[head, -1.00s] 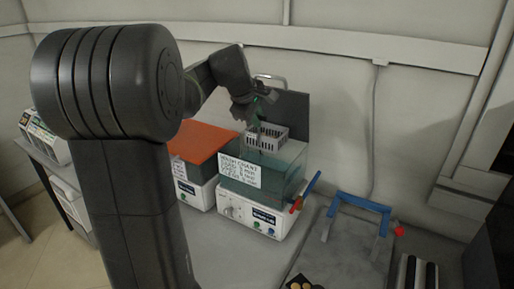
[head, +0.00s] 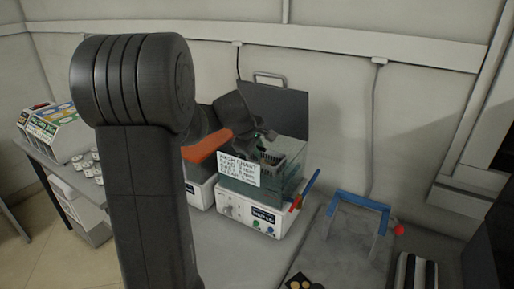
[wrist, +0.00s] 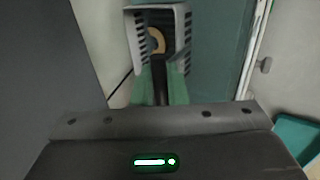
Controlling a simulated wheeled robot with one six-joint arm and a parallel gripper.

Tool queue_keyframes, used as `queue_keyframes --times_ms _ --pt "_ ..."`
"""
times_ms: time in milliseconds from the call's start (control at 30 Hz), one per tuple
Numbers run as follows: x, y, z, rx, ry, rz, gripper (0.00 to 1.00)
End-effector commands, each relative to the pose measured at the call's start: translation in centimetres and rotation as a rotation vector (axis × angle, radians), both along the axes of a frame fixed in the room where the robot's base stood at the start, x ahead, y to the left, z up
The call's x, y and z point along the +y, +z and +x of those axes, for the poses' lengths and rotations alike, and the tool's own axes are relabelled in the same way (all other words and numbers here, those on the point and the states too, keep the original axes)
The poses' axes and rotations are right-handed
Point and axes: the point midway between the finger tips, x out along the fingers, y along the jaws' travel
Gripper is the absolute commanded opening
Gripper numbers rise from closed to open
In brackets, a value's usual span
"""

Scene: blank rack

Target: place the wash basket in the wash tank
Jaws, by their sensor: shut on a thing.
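The wash basket (head: 272,158) is a small pale slotted basket. In the wrist view the basket (wrist: 185,28) is seen from above, with a tan ring-shaped piece (wrist: 156,40) inside. My gripper (head: 261,146) is shut on the basket; its green fingers (wrist: 160,80) show at the basket's near side. The wash tank (head: 292,178) is a teal-walled tub on a white base with knobs, with its dark lid (head: 280,108) raised behind. The basket is at the tank's opening, partly hidden by my arm and the tank wall. I cannot tell how deep it sits or whether it touches bottom.
A second unit with an orange lid (head: 206,147) stands left of the tank, partly behind my arm. A sign card (head: 238,170) is on the tank's front. A blue-handled frame (head: 361,202) stands on the bench at right. Bare bench (head: 235,240) lies in front.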

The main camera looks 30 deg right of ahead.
Motion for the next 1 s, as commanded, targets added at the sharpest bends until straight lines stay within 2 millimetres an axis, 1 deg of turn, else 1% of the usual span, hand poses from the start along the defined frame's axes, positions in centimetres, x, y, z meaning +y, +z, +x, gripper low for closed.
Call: queue_keyframes --times_ms 167,533,667,700,800,1000 --pt "0.0 0.1 0.0 -0.001 0.001 -0.001 0.00" --pt "0.0 -1.1 0.0 0.000 0.000 0.000 0.00" --pt "0.0 -1.1 0.0 0.000 0.000 0.000 0.00" --pt "0.0 -1.2 0.0 0.000 0.000 0.000 0.19" --pt "0.0 -1.2 0.0 0.000 0.000 0.000 0.35" --pt "0.0 -1.1 0.0 0.000 0.000 0.000 0.35"
